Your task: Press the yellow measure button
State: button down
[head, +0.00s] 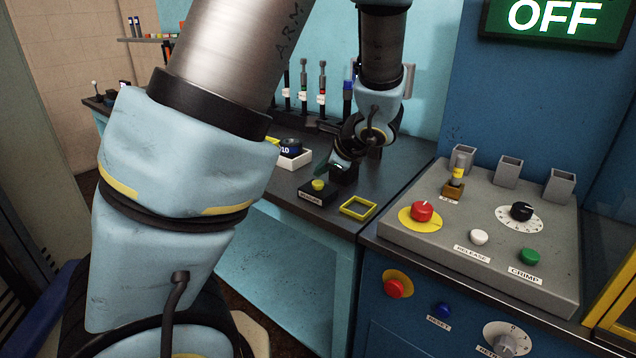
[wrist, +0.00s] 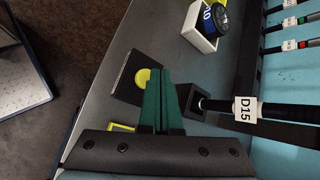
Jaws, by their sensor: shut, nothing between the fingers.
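The yellow measure button (head: 319,185) is a small round cap on a low black box (head: 311,196) with a white label at its front, on the grey bench. In the wrist view the button (wrist: 142,79) lies just left of my fingertips and is partly covered by them. My gripper (head: 335,167) is just above and behind the box in the head view. Its green fingers (wrist: 159,80) are together and empty in the wrist view. I cannot tell whether they touch the button.
A yellow square frame (head: 357,208) lies right of the box. A white holder (head: 293,158) with a dark blue round part stands behind. Upright hoses (head: 303,88) line the back wall. A grey control panel (head: 410,246) with several buttons and a dial stands at the right.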

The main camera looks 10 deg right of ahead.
aim_at(321, 184)
jog(key=shift+f, duration=0.1)
dwell(0.7)
jog(key=shift+f+b, duration=0.35)
jog(key=shift+b, duration=0.2)
jog(key=shift+f+b, duration=0.4)
jog(key=shift+b, duration=0.1)
dwell(0.6)
jog(key=shift+r, duration=0.1)
jog(key=shift+r+p, duration=0.65)
jog(key=shift+r, duration=0.1)
notch_tip(321, 184, up, 5)
jog(key=p, duration=0.4)
jog(key=shift+r, duration=0.1)
dwell(0.6)
